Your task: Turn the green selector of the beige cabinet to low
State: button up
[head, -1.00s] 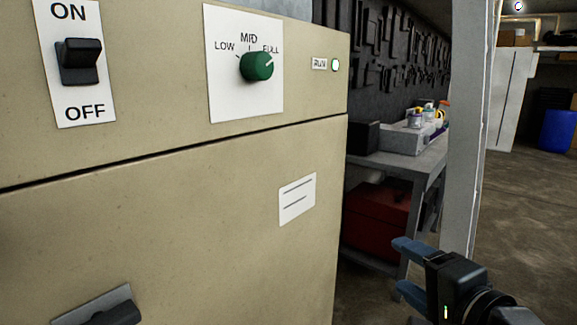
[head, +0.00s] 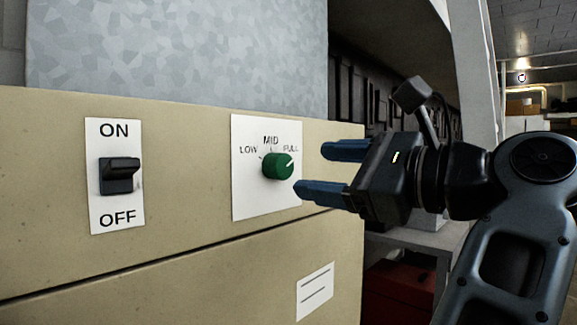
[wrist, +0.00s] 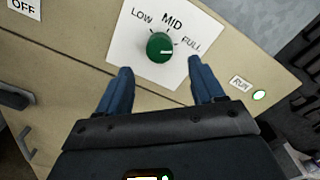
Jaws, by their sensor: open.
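The green selector (head: 278,166) is a round knob on a white plate (head: 250,195) marked LOW, MID and FULL, on the beige cabinet (head: 200,235). Its pale pointer line is toward FULL. In the wrist view the selector (wrist: 159,46) stands ahead of the fingers, centred between them, with the line toward FULL. My gripper (head: 322,172) is open, with blue fingers, just right of the selector in the head view. Its fingers (wrist: 163,80) hold nothing and appear apart from the knob.
A black ON/OFF switch (head: 119,175) sits left of the selector plate. A lit RUN lamp (wrist: 260,95) is on the cabinet's right side. A bench (head: 425,238) with a red box (head: 398,292) below stands beyond the cabinet, near a pale post.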

aim_at(286, 168)
jog(key=p+x, duration=0.1)
jog(key=x, duration=0.6)
jog(key=shift+d, duration=0.1)
jog(key=c, duration=1.1)
